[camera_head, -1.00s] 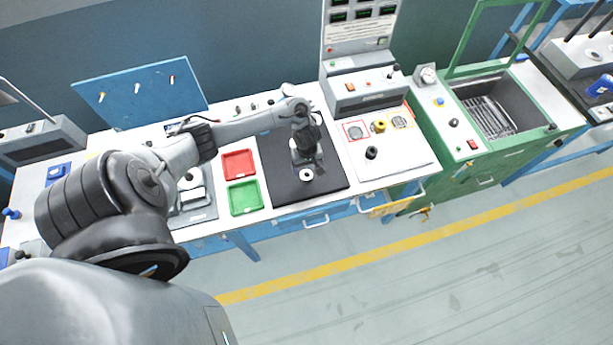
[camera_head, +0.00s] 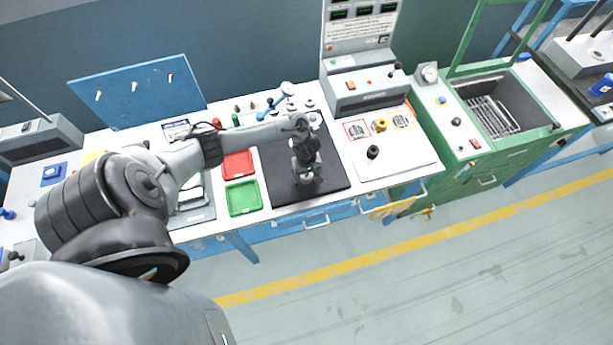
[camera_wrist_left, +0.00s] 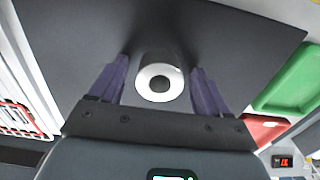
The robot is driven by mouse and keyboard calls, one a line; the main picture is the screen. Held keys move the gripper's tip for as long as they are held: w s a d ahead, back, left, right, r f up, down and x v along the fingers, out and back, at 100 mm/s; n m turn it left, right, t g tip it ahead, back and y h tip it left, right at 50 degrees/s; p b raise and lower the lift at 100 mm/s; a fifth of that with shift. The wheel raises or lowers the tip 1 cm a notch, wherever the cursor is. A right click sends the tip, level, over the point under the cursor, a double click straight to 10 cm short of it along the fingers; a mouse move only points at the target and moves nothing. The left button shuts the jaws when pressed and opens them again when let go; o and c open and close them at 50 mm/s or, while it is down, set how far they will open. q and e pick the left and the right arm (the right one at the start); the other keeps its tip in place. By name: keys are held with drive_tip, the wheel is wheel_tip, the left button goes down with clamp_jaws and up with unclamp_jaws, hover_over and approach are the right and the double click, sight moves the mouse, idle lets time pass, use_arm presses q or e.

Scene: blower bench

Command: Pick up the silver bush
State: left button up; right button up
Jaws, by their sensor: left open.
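The silver bush (camera_wrist_left: 153,82) is a short, shiny ring with a dark central hole, standing on the black mat (camera_wrist_left: 228,42) in the left wrist view. My left gripper (camera_wrist_left: 157,85) is open, with one purple finger on each side of the bush. Whether the fingers touch it cannot be told. In the head view, my left gripper (camera_head: 304,176) points down over the black mat (camera_head: 328,179) and hides most or all of the bush. My right gripper is not in view.
A red tray (camera_head: 237,165) and a green tray (camera_head: 243,198) lie left of the mat. A white panel (camera_head: 400,160) with a black knob (camera_head: 372,152) and a yellow knob (camera_head: 380,125) is to the right. The mat's right part is clear.

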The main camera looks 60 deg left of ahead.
use_arm(q)
drive_tip(key=c, duration=1.3)
drive_tip(key=shift+o, duration=0.2)
drive_tip(key=shift+r, duration=0.2)
